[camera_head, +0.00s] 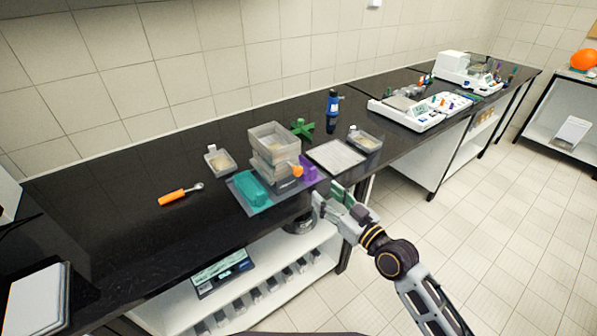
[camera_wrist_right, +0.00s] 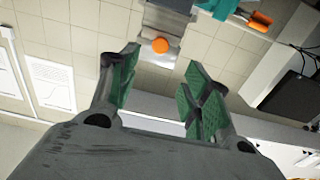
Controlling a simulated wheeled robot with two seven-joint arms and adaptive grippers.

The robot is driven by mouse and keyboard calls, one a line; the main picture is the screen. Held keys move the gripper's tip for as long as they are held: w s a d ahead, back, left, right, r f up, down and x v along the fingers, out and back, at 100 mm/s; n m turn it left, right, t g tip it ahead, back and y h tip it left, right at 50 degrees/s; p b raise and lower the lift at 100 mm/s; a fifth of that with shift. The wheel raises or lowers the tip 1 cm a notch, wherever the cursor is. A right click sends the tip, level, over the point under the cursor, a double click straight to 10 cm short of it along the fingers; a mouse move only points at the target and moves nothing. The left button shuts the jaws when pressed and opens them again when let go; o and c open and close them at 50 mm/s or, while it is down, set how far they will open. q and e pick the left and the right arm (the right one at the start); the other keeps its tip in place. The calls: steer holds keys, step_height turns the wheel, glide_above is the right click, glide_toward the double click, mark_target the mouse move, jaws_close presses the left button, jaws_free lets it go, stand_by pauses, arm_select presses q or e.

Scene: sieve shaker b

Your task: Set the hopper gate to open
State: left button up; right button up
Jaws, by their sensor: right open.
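A stack of translucent grey boxes (camera_head: 275,145) stands on a grey base near the front edge of the black bench. An orange knob (camera_head: 296,170) sits on its front right side. I cannot tell how the hopper gate is set. In the right wrist view the orange knob (camera_wrist_right: 160,46) shows on a grey body, beyond and between the fingertips. My right gripper (camera_head: 331,200) is open and empty, in front of the bench edge, to the right of and below the knob, apart from it. My left gripper is not in view.
A teal block (camera_head: 249,188) and a purple piece (camera_head: 308,168) stand close beside the stack. A light tray (camera_head: 336,156), a green cross-shaped knob (camera_head: 302,128) and a blue bottle (camera_head: 333,103) are nearby. An orange-handled tool (camera_head: 174,198) lies left; the bench around it is clear.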

mark_target(300, 172)
steer(key=shift+w, duration=0.1)
steer(key=p+x, duration=0.1)
steer(key=x, duration=0.9)
steer(key=shift+w+a+p, duration=0.25)
steer(key=shift+w+p, duration=0.05)
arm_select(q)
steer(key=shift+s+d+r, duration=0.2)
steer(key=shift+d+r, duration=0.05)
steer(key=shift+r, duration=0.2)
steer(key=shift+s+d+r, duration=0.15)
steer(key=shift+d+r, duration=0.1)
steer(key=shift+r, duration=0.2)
arm_select(e)
steer(key=shift+x, duration=1.4)
jaws_close()
